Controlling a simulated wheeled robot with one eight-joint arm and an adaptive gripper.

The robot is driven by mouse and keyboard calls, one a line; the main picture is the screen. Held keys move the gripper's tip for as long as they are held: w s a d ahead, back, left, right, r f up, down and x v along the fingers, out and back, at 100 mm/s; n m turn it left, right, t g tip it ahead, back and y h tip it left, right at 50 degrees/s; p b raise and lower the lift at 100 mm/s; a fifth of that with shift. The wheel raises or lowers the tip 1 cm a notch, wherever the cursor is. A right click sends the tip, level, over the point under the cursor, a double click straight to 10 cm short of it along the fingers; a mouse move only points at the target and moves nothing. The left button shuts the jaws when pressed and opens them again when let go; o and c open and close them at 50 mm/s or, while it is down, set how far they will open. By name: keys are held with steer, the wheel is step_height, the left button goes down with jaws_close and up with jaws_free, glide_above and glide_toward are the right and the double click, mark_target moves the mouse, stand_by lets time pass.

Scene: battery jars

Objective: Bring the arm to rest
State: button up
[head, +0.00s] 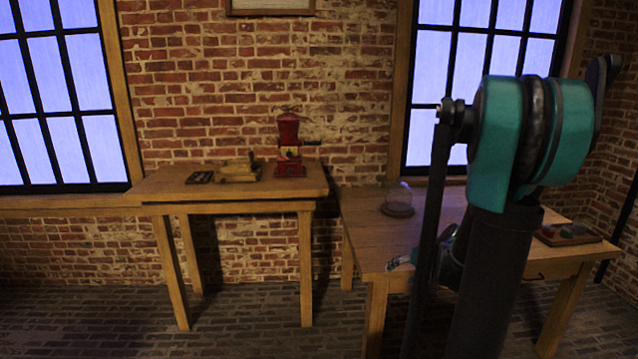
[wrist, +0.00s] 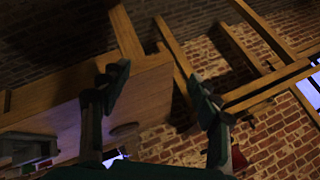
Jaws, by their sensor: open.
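My gripper (wrist: 160,92) shows in the wrist view with its two dark fingers spread wide apart and nothing between them. In the head view my arm rises large at the right, with a teal joint at its top. Part of the gripper end (head: 401,262) seems to show low over the left part of the right table (head: 455,210), mostly hidden behind my arm. The wrist view is tilted, with the table (wrist: 60,112) at its left and the brick wall beyond.
A clear glass dome (head: 398,198) on a round base stands on the right table; a tray (head: 568,235) with red and green pieces lies at its right. The left table (head: 230,187) bears a red device (head: 289,150), a wooden piece (head: 240,170) and a dark flat item (head: 199,177).

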steer(key=s+a+f+n+g+h, duration=0.1)
steer(key=s+a+h, duration=0.1)
steer(key=s, duration=0.8)
steer(key=s+a+f+n+g+h, duration=0.1)
steer(key=s+a, duration=0.3)
steer(key=s, duration=0.6)
steer(key=shift+s+a+f+n+g+h, duration=0.2)
steer(key=shift+s+f+n+g+h, duration=0.25)
steer(key=shift+f+n, duration=0.35)
steer(key=shift+w, duration=0.2)
